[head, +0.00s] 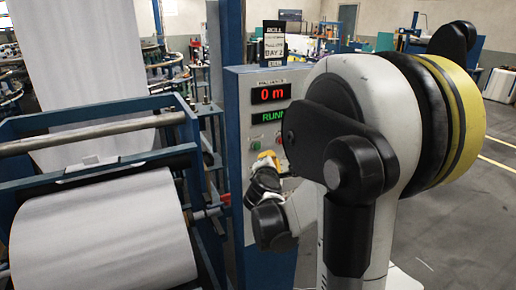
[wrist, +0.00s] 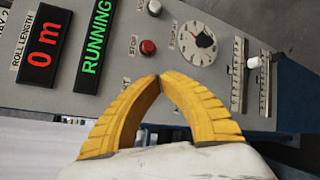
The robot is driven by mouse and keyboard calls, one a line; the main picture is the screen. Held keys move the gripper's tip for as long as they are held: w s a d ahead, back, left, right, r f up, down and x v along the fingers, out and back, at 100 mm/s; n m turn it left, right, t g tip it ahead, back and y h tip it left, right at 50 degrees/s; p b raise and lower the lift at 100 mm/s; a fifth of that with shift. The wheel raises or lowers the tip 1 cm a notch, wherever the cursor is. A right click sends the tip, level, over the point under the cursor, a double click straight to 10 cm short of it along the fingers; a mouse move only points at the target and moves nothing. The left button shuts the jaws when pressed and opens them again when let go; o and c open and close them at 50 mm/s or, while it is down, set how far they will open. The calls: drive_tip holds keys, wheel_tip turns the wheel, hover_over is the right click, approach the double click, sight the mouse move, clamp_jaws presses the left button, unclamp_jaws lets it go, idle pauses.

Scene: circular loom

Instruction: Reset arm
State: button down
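My gripper (wrist: 158,80) shows in the wrist view with its two yellow fingers meeting at the tips, shut with nothing visible between them. It is in front of the control panel (wrist: 110,100). In the head view, the gripper (head: 268,157) shows small and partly hidden at the panel, and my arm covers the panel's right part. The panel's red display (wrist: 43,45) reads "0 m" and the green display (wrist: 95,35) reads "RUNNING". A red stop button (wrist: 148,47) sits just above the fingertips in the wrist view. I cannot tell whether the fingertips touch the panel.
A dial (wrist: 197,43) and sliders (wrist: 238,75) are on the panel, right of the fingers. In the head view, a large white roll (head: 100,235) lies in a blue loom frame (head: 95,125) at left. Open grey floor (head: 440,225) lies at right.

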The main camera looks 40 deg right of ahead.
idle(0.4)
drive_tip(key=s+a+f+m+g+y, duration=0.1)
drive_tip(key=s+a+m+y, duration=0.3)
drive_tip(key=a, duration=0.7)
drive_tip(key=s+a+f+m+g+y, duration=0.1)
drive_tip(key=s+a+m+y, duration=0.3)
drive_tip(key=s+a, duration=0.4)
drive_tip(key=s+a+f+m+g+y, duration=0.1)
drive_tip(key=s+a+m, duration=0.5)
drive_tip(key=a, duration=0.9)
drive_tip(key=f+y, duration=0.1)
drive_tip(key=y, duration=0.1)
drive_tip(key=shift+a+y, duration=0.4)
drive_tip(key=shift+w, duration=0.1)
